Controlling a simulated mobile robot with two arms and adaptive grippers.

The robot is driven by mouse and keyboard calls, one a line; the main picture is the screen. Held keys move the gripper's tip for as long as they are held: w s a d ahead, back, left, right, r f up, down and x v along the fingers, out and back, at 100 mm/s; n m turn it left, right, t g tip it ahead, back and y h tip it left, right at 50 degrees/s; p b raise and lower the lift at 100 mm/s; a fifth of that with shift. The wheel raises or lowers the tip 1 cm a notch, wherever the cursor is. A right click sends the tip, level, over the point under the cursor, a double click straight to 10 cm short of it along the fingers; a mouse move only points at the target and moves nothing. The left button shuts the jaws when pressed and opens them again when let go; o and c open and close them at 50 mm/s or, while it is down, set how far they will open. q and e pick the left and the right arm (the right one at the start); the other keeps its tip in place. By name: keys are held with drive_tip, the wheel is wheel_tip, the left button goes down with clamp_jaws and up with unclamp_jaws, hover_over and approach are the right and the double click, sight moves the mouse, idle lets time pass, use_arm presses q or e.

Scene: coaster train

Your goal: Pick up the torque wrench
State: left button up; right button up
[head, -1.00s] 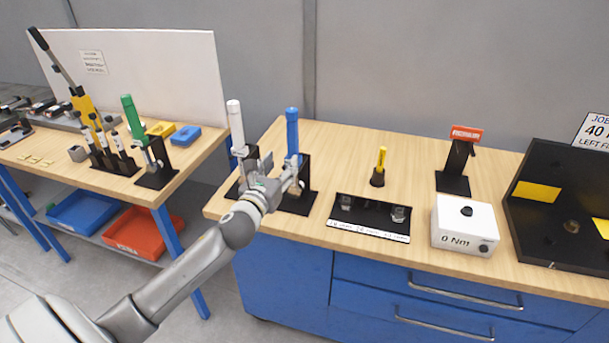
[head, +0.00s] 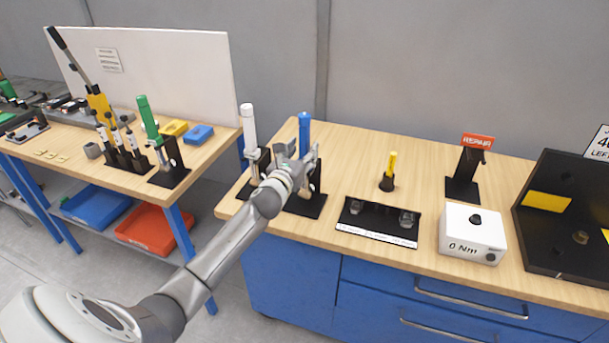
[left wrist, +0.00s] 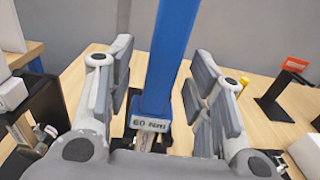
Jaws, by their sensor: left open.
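A torque wrench with a blue handle (head: 304,130) stands upright in a black holder (head: 310,203) on the wooden bench. In the left wrist view the blue wrench (left wrist: 172,50) rises between the fingers, and its label reads about 60 Nm. My left gripper (head: 297,163) is open, with one finger on each side of the blue wrench and gaps visible on both sides. A white-handled wrench (head: 249,124) stands just left of it, and a green-handled wrench (head: 149,117) stands on the left table. My right gripper is out of view.
Right of the wrenches are a black tray (head: 378,217), a small yellow-handled tool (head: 391,166), a white 0 Nm box (head: 473,228), a black stand with a red REPAIR sign (head: 478,141) and a large black panel (head: 545,240). Bare bench top lies between them.

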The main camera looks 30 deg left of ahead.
use_arm(q)
drive_tip(key=shift+x, duration=0.9)
clamp_jaws()
drive_tip(key=shift+r, duration=0.2)
